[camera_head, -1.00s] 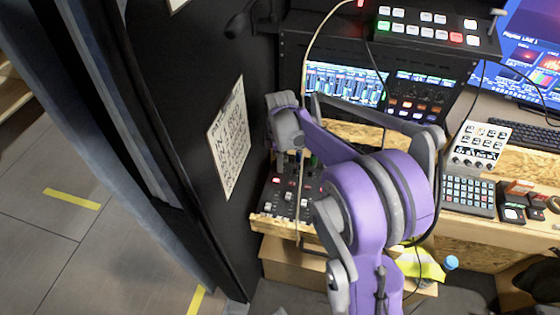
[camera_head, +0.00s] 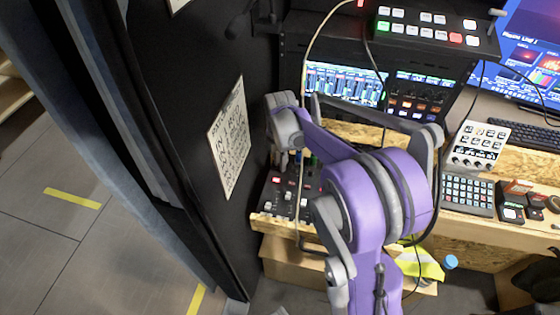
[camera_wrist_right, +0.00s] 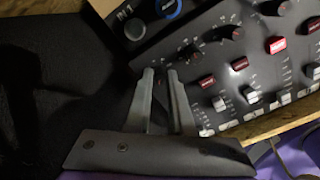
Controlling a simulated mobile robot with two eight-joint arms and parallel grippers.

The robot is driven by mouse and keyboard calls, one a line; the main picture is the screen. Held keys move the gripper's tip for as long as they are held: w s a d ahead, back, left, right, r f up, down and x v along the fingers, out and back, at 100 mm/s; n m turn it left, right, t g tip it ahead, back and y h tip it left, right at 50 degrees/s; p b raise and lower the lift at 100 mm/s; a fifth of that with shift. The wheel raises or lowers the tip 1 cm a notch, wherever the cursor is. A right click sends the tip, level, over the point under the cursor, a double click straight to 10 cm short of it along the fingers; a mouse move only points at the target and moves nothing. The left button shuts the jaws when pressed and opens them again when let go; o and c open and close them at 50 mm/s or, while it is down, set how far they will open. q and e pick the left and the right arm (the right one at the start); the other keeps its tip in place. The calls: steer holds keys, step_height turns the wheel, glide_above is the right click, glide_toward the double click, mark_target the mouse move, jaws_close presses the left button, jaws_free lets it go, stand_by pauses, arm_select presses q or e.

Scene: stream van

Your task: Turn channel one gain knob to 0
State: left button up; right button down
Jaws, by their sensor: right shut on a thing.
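The black audio mixer (camera_head: 286,200) sits on the wooden ledge at the lower middle of the head view, partly behind my right arm. Its panel (camera_wrist_right: 215,60) fills the upper right of the wrist view, with a row of knobs, red buttons and faders. My right gripper (camera_head: 289,157) reaches down to the mixer's far left part. In the wrist view my right gripper (camera_wrist_right: 160,73) is shut at the left end of the knob row, where the channel one gain knob appears to be. The fingers hide that knob, so its pointer cannot be read. My left gripper is not in view.
A neighbouring knob (camera_wrist_right: 190,53) stands close to the right of my fingers. A black wall with a paper sign (camera_head: 229,138) is close on the left. A lit rack (camera_head: 345,84) stands behind the mixer.

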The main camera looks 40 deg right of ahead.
stand_by(0.4)
steer(key=c, duration=0.8)
jaws_free()
step_height(320, 180, up, 11)
steer(key=shift+f+p, duration=0.1)
steer(key=shift+p, duration=0.4)
steer(key=s+a+m+t+p, duration=0.1)
steer(key=s+a+m, duration=0.4)
steer(key=m, duration=0.1)
steer(key=s+a+f+m+t+p, duration=0.1)
steer(key=s+a+m+t+p, duration=0.1)
steer(key=s+a+m, duration=0.4)
steer(key=s+a+m+t+p, duration=0.2)
steer(key=s+a+m, duration=0.3)
steer(key=s+a, duration=0.1)
steer(key=shift+s+f+m, duration=0.15)
steer(key=shift+f+m, duration=0.05)
steer(key=shift+m, duration=0.2)
